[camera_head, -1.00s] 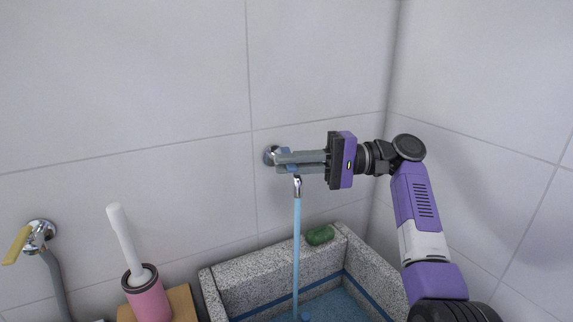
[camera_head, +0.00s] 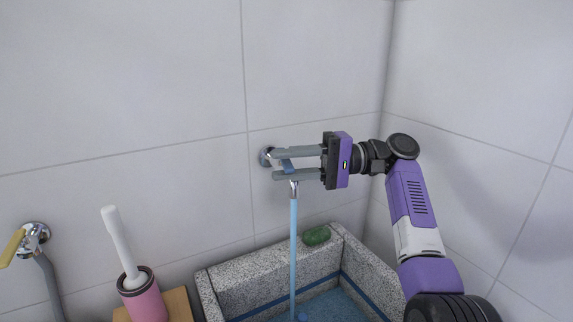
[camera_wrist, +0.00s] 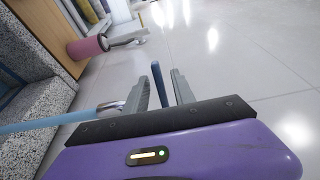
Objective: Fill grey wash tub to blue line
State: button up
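The tap (camera_head: 293,187) on the back wall has a blue lever (camera_head: 287,166), and a blue stream of water (camera_head: 293,255) falls from its spout. The grey speckled wash tub (camera_head: 255,275) stands below, with a blue line (camera_head: 361,292) around its inner walls. Blue water (camera_head: 335,306) shows in it, apparently below the line; the near part is cut off. My gripper (camera_head: 276,164) is open with one finger on each side of the lever. In the wrist view, the lever (camera_wrist: 157,84) stands between the fingers with gaps on both sides.
A green object (camera_head: 316,235) lies on the tub's back rim. A pink holder (camera_head: 147,302) with a white-handled brush stands on a wooden surface (camera_head: 181,302) left of the tub. Another tap (camera_head: 33,235) with a yellow handle and hose is at far left. A tiled wall closes the right side.

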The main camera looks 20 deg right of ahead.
jog(key=s+d+b, duration=0.1)
jog(key=d, duration=0.6)
jog(key=shift+d, duration=0.35)
dwell(7.0)
